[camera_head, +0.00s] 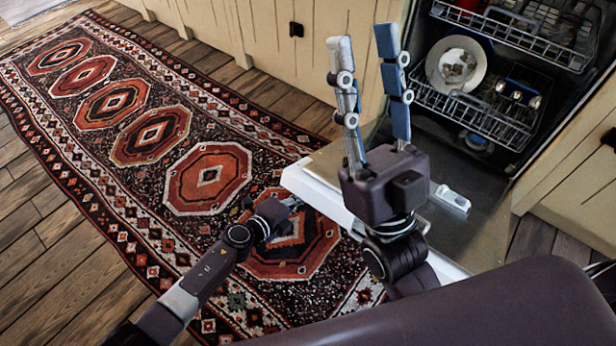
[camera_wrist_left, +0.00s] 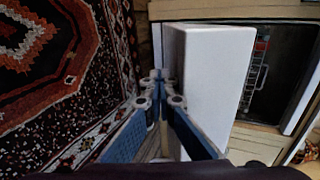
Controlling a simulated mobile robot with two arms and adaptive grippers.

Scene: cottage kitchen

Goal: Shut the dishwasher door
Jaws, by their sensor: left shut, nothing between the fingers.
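The dishwasher door (camera_head: 472,222) is lowered open in the head view, its grey inner side up with a pale dispenser on it. Its white outer face (camera_wrist_left: 208,75) fills the middle of the left wrist view. My left gripper (camera_head: 294,203) is shut and empty at the door's free left edge; its fingertips (camera_wrist_left: 158,80) show beside the white face, and I cannot tell whether they touch it. My right gripper (camera_head: 364,45) is open and empty, fingers pointing up, seen in front of the door and hiding part of it. The dishwasher (camera_head: 560,150) stands open behind.
The lower rack (camera_head: 455,107) holds a plate (camera_head: 456,64) and other dishes inside the dishwasher; an upper rack (camera_head: 520,32) sits above. Cream cabinets (camera_head: 262,40) flank it. A patterned rug (camera_head: 150,135) covers the wooden floor to the left, which is clear.

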